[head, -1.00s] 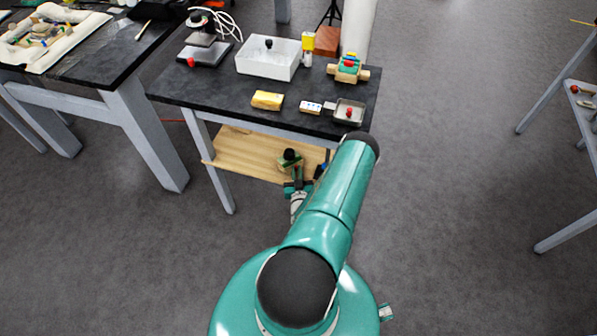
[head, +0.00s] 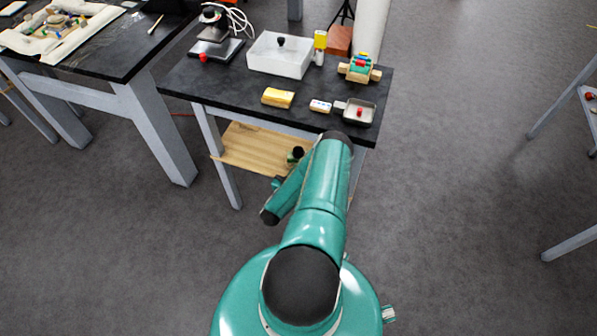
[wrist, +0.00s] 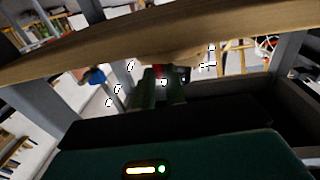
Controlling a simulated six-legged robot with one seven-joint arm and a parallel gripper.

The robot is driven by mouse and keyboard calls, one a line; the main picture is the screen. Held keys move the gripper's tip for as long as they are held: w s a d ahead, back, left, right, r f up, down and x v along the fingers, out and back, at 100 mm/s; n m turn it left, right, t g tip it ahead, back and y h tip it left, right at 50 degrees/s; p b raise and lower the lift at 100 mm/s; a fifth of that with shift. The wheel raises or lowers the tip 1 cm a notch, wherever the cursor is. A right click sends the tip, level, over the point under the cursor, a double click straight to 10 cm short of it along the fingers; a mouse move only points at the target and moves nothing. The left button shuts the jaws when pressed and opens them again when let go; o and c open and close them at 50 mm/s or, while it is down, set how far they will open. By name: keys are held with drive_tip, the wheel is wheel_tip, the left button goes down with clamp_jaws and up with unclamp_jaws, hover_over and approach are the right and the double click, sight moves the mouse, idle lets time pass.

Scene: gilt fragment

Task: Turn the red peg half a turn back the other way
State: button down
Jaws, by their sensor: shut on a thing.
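In the wrist view a small red piece (wrist: 158,70), which I take for the red peg, shows between the dark green fingers of my gripper (wrist: 163,88), just under the edge of a wooden board (wrist: 120,55). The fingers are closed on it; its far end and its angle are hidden. In the head view the same pale board (head: 240,148) appears as a low shelf under the black table. A dark green piece with a black knob (head: 297,153) shows at its edge, partly covered by my arm. My gripper and the peg are hidden there.
The black table (head: 225,90) carries a white bin (head: 279,65), a yellow block (head: 278,97), a small grey tray (head: 369,119) and a wooden toy with coloured pieces (head: 359,69). Table legs (head: 219,165) stand close.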

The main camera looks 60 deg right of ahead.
drive_tip(key=shift+w+a+r+m+g+y, duration=0.15)
drive_tip(key=shift+w+m+g, duration=0.3)
drive_tip(key=shift+m+g, duration=0.6)
drive_tip(key=shift+w+d+f+m+g+y, duration=0.1)
drive_tip(key=shift+w+m+g+y, duration=0.3)
drive_tip(key=shift+g, duration=1)
drive_tip(key=shift+w+a+r+m+g+y, duration=0.1)
drive_tip(key=shift+w+m+g, duration=0.45)
drive_tip(key=shift+m+g, duration=0.55)
drive_tip(key=shift+w+d+m+g+y, duration=0.1)
drive_tip(key=shift+w+m+g+y, duration=0.2)
drive_tip(key=shift+m+g+y, duration=0.45)
drive_tip(key=shift+w+d+m+g+y, duration=0.15)
drive_tip(key=shift+w+m+g, duration=0.25)
drive_tip(key=shift+g, duration=0.7)
drive_tip(key=shift+w+d+m+g+y, duration=0.1)
drive_tip(key=shift+w+m+g+y, duration=0.15)
drive_tip(key=shift+m+g+y, duration=0.5)
drive_tip(key=shift+g, duration=0.25)
drive_tip(key=c, duration=1.7)
unclamp_jaws()
drive_tip(key=shift+a, duration=0.1)
drive_tip(key=v, duration=1.3)
drive_tip(key=shift+w+a, duration=0.25)
drive_tip(key=shift+w, duration=0.05)
